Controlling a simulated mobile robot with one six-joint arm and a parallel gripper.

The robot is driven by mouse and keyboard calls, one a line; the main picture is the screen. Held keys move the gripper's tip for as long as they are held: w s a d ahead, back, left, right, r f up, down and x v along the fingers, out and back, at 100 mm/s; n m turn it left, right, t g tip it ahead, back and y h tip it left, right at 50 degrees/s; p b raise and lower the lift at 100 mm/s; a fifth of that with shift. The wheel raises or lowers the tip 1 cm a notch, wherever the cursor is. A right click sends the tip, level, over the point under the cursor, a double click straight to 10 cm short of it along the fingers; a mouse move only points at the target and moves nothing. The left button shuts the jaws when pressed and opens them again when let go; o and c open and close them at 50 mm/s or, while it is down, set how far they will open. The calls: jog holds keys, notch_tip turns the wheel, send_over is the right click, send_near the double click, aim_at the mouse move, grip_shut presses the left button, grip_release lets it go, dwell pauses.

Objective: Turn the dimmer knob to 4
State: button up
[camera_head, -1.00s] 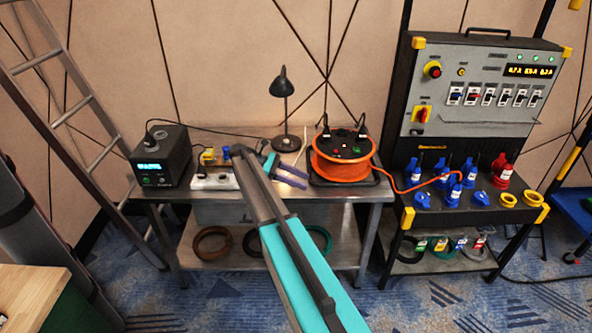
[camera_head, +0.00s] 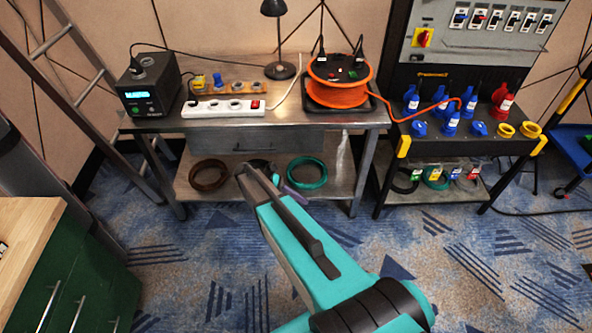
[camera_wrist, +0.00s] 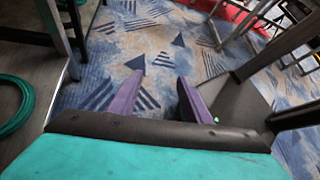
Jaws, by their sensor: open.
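I cannot tell for sure which part is the dimmer knob. A black box (camera_head: 150,88) with a lit cyan display stands at the left of the metal workbench (camera_head: 215,128). A red rotary switch on a yellow plate (camera_head: 423,38) sits on the grey panel at the right. My gripper (camera_head: 283,186) is low, in front of the bench's lower shelf, partly hidden by my arm. In the wrist view its purple fingers (camera_wrist: 158,92) are apart and empty, over the carpet.
A white power strip (camera_head: 223,107), an orange cable reel (camera_head: 338,95) and a desk lamp (camera_head: 279,68) are on the bench. Coiled cables (camera_head: 306,173) lie on the lower shelf. A ladder (camera_head: 92,100) leans at left. A green cabinet (camera_head: 70,270) is at front left. Carpet in front is free.

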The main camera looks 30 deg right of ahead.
jog(key=s+a+f+m+y+b, duration=0.1)
jog(key=s+a+f+m, duration=0.3)
jog(key=s, duration=0.4)
jog(key=s+a+f+m+t+y+b, duration=0.1)
jog(key=s+a+f+m+y, duration=0.3)
jog(key=s+a+f, duration=0.2)
jog(key=s+a+f+m+t+y+b, duration=0.1)
jog(key=s+a+f+m+y, duration=0.2)
jog(key=s+a, duration=0.6)
jog(key=shift+s+f+m, duration=0.5)
jog(key=shift+s+f, duration=0.8)
jog(key=shift+s, duration=0.35)
jog(key=shift+a, duration=0.1)
jog(key=c, duration=0.3)
